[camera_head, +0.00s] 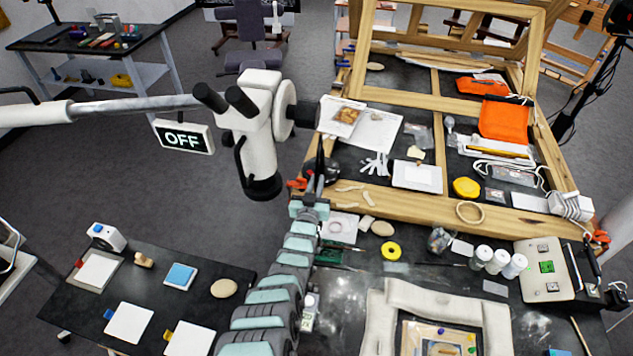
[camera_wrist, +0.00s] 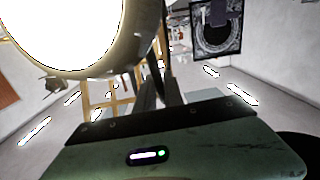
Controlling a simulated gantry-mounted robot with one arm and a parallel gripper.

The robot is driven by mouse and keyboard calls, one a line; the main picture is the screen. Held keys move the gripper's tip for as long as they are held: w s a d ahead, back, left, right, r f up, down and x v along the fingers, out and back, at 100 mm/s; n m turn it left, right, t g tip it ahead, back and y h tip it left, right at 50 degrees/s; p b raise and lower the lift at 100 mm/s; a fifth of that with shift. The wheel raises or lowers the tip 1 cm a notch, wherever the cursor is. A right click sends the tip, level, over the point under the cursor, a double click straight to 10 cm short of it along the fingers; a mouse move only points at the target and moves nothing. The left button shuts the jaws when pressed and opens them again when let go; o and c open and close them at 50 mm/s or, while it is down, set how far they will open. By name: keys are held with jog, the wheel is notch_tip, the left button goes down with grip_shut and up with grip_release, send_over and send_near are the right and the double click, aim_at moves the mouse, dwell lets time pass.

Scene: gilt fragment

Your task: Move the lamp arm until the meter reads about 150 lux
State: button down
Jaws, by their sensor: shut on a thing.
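My gripper (camera_head: 319,160) is at the upper end of my teal and grey arm, near the table's left edge. Its narrow dark fingers also show in the wrist view (camera_wrist: 158,92). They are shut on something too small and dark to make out. A large glaring white disc with a rim (camera_wrist: 75,30) fills the upper left of the wrist view, close to the fingers. It may be the lamp; I cannot clearly pick out the lamp or its arm in the head view.
A white microscope (camera_head: 262,120) hangs on a boom left of my gripper, with an OFF sign (camera_head: 184,136). The wooden frame (camera_head: 420,205) and crowded worktable lie to the right. A dark side table (camera_head: 150,290) with pads stands lower left.

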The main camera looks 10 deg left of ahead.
notch_tip(320, 180, up, 2)
jog(key=g+p, duration=0.1)
jog(key=p, duration=0.2)
jog(key=shift+s+f, duration=0.1)
jog(key=shift+f, duration=0.05)
jog(key=c, duration=1.5)
grip_release()
jog(key=shift+o, duration=0.2)
